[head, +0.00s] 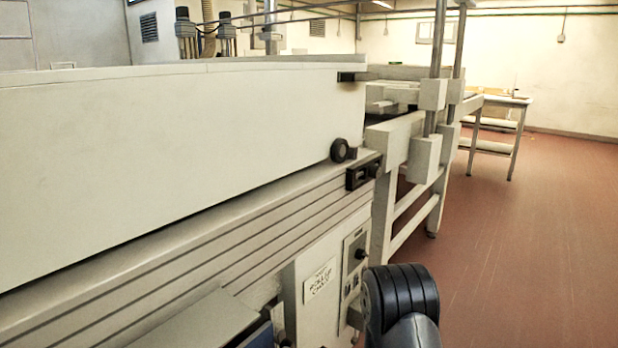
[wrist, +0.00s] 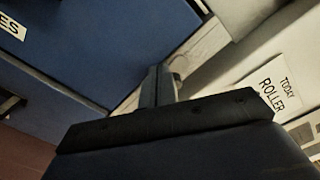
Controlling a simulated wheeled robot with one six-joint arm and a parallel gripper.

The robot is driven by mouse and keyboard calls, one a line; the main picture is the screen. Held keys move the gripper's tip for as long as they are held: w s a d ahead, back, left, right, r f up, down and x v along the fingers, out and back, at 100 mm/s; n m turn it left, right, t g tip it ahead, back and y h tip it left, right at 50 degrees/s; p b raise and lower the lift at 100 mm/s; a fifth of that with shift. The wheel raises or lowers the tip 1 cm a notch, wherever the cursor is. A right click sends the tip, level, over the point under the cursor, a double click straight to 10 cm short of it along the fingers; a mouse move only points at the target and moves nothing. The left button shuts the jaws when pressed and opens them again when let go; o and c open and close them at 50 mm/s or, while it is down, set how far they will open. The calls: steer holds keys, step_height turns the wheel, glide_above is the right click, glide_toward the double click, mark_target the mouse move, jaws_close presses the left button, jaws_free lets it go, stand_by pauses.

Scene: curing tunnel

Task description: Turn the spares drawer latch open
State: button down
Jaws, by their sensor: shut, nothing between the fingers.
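My gripper (wrist: 158,72) is shut and empty in the wrist view, its fingers close together. The tips are in front of a pale metal strip (wrist: 205,42) beside a dark blue cabinet front (wrist: 100,50). A white label (wrist: 12,26) on the blue front shows only the letters "ES". A small grey rounded piece (wrist: 177,79) shows just right of the fingers; I cannot tell whether it is the latch, or whether the fingers touch it. A black handle (wrist: 10,105) is at the left edge. The gripper body hides the lower middle.
A pale panel with a "TODAY ROLLER" label (wrist: 274,88) stands close on the right in the wrist view. The head view shows the long pale tunnel housing (head: 180,150), a control panel (head: 354,255) and a far table (head: 500,99). Red-brown floor (head: 540,230) is clear on the right.

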steer(key=v, duration=0.6)
steer(key=shift+s, duration=0.15)
steer(key=shift+a+r, duration=0.1)
steer(key=shift+r, duration=0.1)
